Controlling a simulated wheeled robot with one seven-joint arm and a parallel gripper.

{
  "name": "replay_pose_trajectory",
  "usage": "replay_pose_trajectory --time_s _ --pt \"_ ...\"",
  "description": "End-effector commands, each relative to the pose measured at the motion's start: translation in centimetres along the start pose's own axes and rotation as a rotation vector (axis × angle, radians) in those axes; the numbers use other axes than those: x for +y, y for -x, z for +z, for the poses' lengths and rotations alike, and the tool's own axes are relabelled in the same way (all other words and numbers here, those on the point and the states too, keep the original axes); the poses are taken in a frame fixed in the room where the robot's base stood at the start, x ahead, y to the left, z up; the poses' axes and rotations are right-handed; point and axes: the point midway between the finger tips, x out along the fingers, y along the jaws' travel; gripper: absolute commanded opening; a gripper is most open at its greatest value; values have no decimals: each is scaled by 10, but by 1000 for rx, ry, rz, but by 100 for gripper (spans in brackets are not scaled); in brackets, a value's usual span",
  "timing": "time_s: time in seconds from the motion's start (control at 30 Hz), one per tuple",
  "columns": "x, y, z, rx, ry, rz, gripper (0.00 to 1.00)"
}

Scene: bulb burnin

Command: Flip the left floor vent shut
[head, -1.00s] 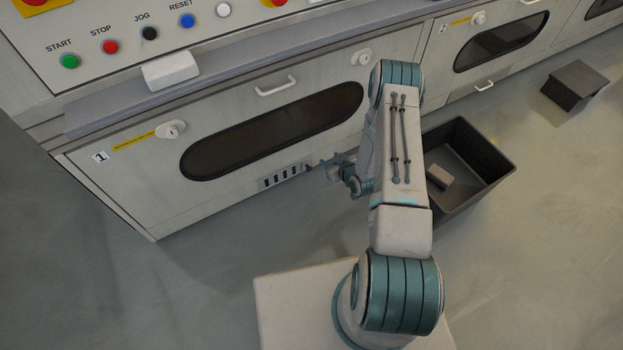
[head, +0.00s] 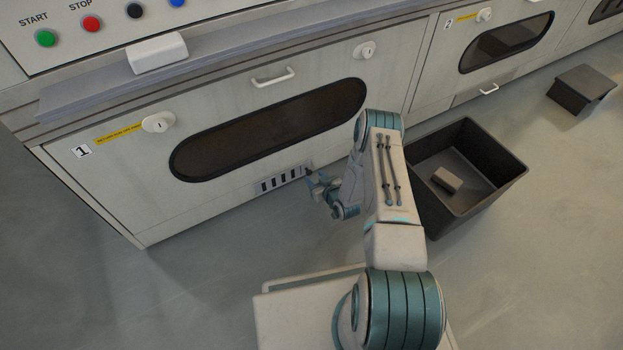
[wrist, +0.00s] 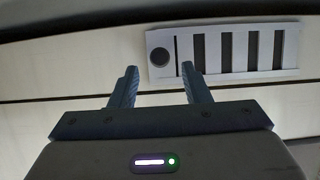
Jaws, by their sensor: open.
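The left floor vent (head: 280,180) is a pale plate with several dark upright slots, low on the front of cabinet 1. In the wrist view the vent (wrist: 238,52) fills the upper right, with its dark slots open and a dark round knob (wrist: 160,57) at its left end. My gripper (head: 316,180) is just right of the vent in the head view. In the wrist view my gripper (wrist: 160,75) has its two fingers spread and empty, with the knob between and beyond the fingertips. I cannot tell whether a finger touches the plate.
A dark open bin (head: 490,185) with a small block (head: 447,179) inside stands right of my arm. A dark step stool (head: 582,90) is farther right. Cabinet 1 has an oval window (head: 268,130) above the vent. Floor at left is clear.

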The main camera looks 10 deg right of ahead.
Motion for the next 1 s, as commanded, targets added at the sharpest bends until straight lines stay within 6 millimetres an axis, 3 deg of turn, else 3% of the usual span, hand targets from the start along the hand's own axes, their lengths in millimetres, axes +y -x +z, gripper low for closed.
replay_pose_trajectory --time_s 0.03,0.2,0.6,0.77,1.0 --pt "0 -11 3 2 2 -1 43" --pt "0 -31 2 1 1 -1 43" --pt "0 -37 -1 -1 0 0 43" --pt "0 -37 0 -1 0 0 1" --pt "1 -32 1 -2 0 0 0"
